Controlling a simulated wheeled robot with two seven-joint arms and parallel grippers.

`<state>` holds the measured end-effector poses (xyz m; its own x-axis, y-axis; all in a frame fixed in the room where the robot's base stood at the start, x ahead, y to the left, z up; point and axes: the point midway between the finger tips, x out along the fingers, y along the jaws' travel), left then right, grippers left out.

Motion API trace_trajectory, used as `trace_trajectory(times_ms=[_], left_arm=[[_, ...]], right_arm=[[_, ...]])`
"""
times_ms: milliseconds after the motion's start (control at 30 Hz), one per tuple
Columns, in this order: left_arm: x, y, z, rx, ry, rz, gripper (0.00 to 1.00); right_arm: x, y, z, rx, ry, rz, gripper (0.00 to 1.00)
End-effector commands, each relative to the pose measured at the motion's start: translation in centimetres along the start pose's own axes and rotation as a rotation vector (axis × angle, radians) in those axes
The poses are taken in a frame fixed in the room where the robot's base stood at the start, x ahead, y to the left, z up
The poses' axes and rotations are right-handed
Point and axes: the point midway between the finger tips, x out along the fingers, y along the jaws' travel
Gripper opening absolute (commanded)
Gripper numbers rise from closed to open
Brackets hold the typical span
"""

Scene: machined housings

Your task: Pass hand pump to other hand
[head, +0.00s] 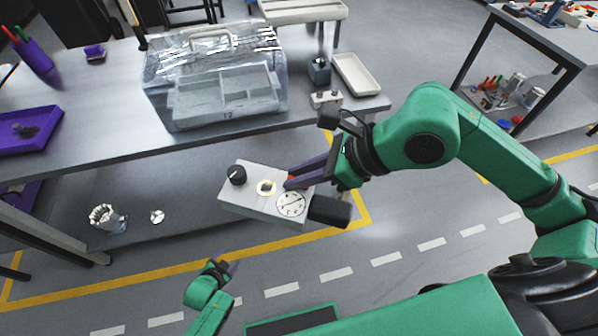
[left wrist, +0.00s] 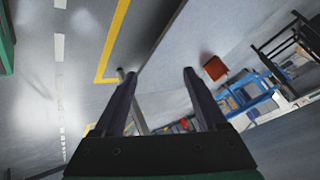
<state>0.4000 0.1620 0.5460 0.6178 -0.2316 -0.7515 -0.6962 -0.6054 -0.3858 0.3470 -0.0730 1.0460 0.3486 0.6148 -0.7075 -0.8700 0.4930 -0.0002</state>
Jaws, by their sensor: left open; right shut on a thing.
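The hand pump (head: 265,203) is a light grey box with a black knob, a round dial gauge and a black cylindrical end. My right gripper (head: 298,180) is shut on it and holds it up in front of the table, above the floor. My left gripper (head: 226,268) is low in the head view, apart from the pump and to its lower left. In the left wrist view the left gripper's two fingers (left wrist: 160,85) are spread with nothing between them. The pump does not show clearly in that view.
The grey table (head: 110,95) carries a clear-lidded case (head: 222,100), a purple tray (head: 30,130) and a white tray (head: 356,74). A metal container (head: 106,218) stands below the table. A second bench (head: 535,45) stands at the right. The floor between my arms is clear.

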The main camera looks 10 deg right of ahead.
Motion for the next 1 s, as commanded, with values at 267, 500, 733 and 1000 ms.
trace_trajectory(times_ms=[267,500,733,1000], left_arm=[[-6.1,10.1,14.4,-0.435,-0.362,0.103,0.74],[-12.1,16.5,21.8,-0.693,-0.599,0.126,0.74],[-13.2,17.6,22.9,-0.736,-0.641,0.127,0.74],[-13.1,17.5,22.8,-0.733,-0.639,0.127,0.74]], right_arm=[[0.0,0.0,0.1,0.0,-0.002,0.0,0.0],[0.0,0.0,0.1,0.0,-0.002,0.0,0.0],[0.0,0.0,0.1,0.0,-0.002,0.0,0.0],[0.0,0.0,0.1,0.0,-0.003,0.0,0.0]])
